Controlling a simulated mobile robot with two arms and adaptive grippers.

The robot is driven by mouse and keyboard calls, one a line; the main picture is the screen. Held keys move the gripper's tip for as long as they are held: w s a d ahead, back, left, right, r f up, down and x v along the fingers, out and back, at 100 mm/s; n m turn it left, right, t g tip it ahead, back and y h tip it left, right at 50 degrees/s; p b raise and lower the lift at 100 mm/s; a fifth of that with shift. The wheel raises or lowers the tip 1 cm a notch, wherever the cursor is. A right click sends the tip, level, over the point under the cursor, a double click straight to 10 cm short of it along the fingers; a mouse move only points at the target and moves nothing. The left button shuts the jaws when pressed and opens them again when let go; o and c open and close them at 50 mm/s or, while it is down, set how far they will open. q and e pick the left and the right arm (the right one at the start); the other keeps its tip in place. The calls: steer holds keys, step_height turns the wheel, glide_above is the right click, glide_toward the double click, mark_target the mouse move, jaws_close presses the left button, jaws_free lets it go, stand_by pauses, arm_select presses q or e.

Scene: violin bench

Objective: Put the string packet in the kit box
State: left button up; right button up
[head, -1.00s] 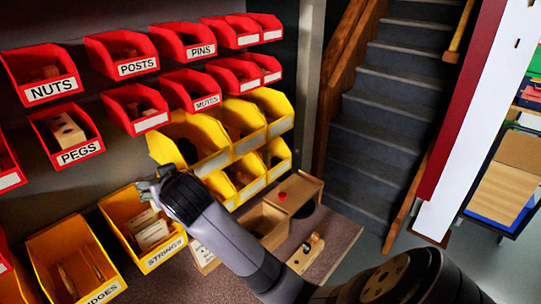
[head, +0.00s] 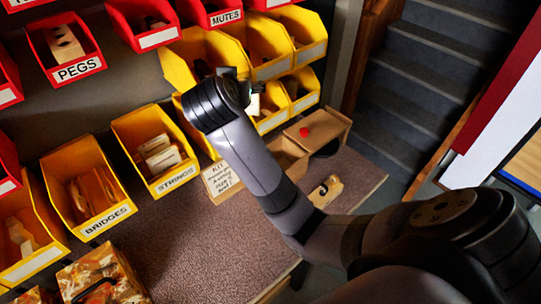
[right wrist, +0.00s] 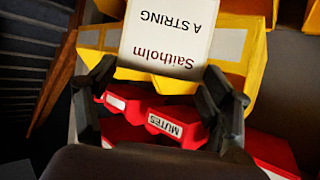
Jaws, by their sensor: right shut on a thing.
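My right gripper (head: 240,85) is raised in front of the yellow bins, largely hidden behind my own wrist in the head view. In the right wrist view my right gripper (right wrist: 160,78) is shut on a white string packet (right wrist: 165,38) printed "Saitholm A STRING". A small white part of the packet (head: 254,104) shows beside the wrist in the head view. The wooden kit box (head: 288,158) stands on the bench below and to the right of the gripper, partly hidden by my forearm. My left gripper is out of view.
A yellow STRINGS bin (head: 190,172) holds more packets, left of a handwritten kit card (head: 220,180). A BRIDGES bin (head: 105,222) is further left. A small wooden piece (head: 325,191) lies right of my forearm.

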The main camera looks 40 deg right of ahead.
mark_target(258, 99)
steer(key=d+f+m+g+h+b, duration=0.1)
steer(key=m, duration=0.1)
steer(key=s+d+f+m+g+h+b, duration=0.1)
steer(key=m+g, duration=0.1)
steer(key=d+f+m+g+h+b, duration=0.1)
steer(key=g, duration=0.1)
steer(key=shift+s+d+f+m, duration=0.2)
steer(key=shift+f+m, duration=0.2)
steer(key=shift+s+f+m+g+h+b, duration=0.25)
steer(key=shift+m+g+h+b, duration=0.3)
steer(key=shift+g, duration=0.25)
steer(key=shift+s+m+g, duration=0.45)
steer(key=shift+m+g, duration=0.35)
steer(key=shift+m, duration=0.05)
steer(key=shift+s+a+f, duration=0.1)
steer(key=shift+s+f, duration=0.05)
steer(key=shift+f, duration=0.05)
steer(key=shift+g, duration=0.3)
step_height(258, 99, down, 20)
steer(key=shift+r+p, duration=0.15)
steer(key=shift+p, duration=0.45)
